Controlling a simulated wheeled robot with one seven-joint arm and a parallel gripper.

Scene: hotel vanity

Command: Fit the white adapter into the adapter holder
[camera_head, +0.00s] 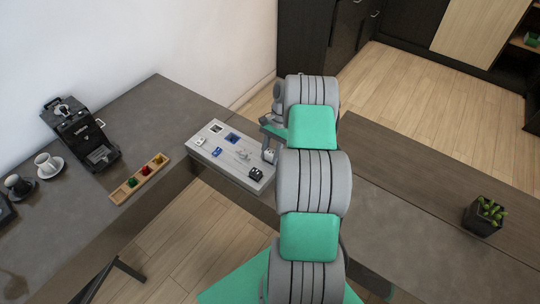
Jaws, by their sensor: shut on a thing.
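The adapter holder (225,171) appears to be the light grey block on the counter, with several small parts and dark and blue recesses on its top. My gripper (269,151) is at the block's right end, partly hidden by my arm. It is shut on a small whitish piece (271,156), which looks like the white adapter. The piece is at or just above the block's right edge; I cannot tell whether it touches. Another small white piece (200,142) sits at the block's left end. A black piece (256,174) sits at its front right corner.
A black coffee machine (82,132), a wooden tray (139,180) with coloured items and a white cup (44,162) stand to the left. A potted plant (484,215) stands on the right counter. The counter behind the block is clear.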

